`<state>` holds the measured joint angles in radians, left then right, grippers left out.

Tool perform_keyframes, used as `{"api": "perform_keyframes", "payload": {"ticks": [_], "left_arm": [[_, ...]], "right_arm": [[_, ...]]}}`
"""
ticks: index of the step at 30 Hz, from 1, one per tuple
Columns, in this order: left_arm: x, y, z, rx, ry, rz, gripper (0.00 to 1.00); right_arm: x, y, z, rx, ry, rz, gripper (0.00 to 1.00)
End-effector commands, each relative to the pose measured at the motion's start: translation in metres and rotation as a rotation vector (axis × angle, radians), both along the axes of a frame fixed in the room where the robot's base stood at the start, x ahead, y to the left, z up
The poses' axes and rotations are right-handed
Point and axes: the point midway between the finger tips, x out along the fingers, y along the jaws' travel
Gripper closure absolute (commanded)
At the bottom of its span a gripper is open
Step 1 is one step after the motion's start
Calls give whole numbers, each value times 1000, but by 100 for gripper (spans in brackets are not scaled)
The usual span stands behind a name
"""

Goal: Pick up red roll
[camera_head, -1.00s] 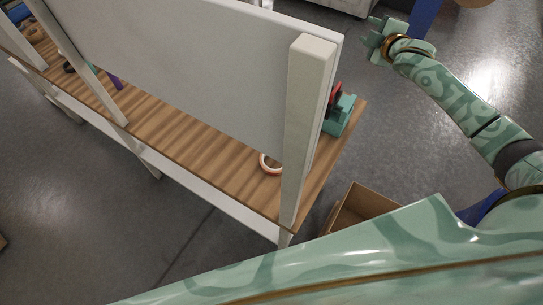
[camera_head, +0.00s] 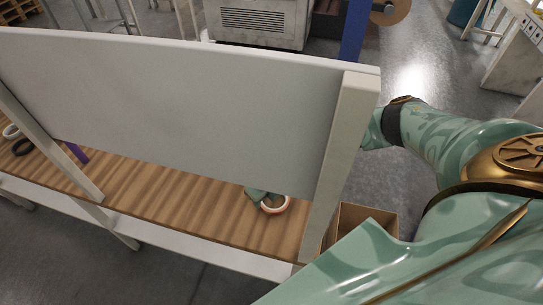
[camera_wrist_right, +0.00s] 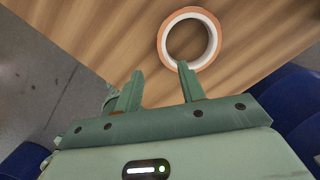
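The red roll (camera_head: 275,211) lies flat on the wooden table top, below the lower edge of the upright panel. It has an orange-red outer band and a white inner ring. It also shows in the right wrist view (camera_wrist_right: 163,42), ahead of my right gripper (camera_wrist_right: 161,69). That gripper is open with nothing between its fingers. The right fingertip is close to the roll's near rim; I cannot tell if they touch. In the head view, a green part, apparently my right gripper (camera_head: 257,192), shows beside the roll, mostly hidden by the panel. My left gripper is not in view.
A large grey panel (camera_head: 180,105) stands along the table, with a pale post (camera_head: 340,150) at its right end. A white roll (camera_head: 12,131) and a dark roll (camera_head: 22,147) lie at the far left. A cardboard box (camera_head: 375,214) stands right of the table.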

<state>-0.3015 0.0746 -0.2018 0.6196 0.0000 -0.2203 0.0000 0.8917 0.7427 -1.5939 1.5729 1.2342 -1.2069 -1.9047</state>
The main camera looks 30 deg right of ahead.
Motion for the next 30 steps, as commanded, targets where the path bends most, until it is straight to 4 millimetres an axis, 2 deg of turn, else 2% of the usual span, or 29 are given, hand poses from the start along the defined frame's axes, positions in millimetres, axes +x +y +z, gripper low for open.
{"api": "perform_keyframes", "payload": {"ticks": [1,8,15,23,24,28,30], "left_arm": [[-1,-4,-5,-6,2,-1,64],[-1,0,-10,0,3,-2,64],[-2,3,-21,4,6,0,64],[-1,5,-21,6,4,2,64],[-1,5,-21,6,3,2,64],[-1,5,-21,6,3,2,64],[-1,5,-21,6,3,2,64]], "right_arm": [[1,1,-11,0,0,0,60],[5,-1,-32,1,-1,-3,60],[11,-5,-69,1,-1,-3,60],[12,-5,-73,2,-3,-3,60],[12,-5,-73,2,-3,-3,63],[12,-5,-73,2,-3,-3,99],[12,-5,-73,2,-3,-4,100]]}}
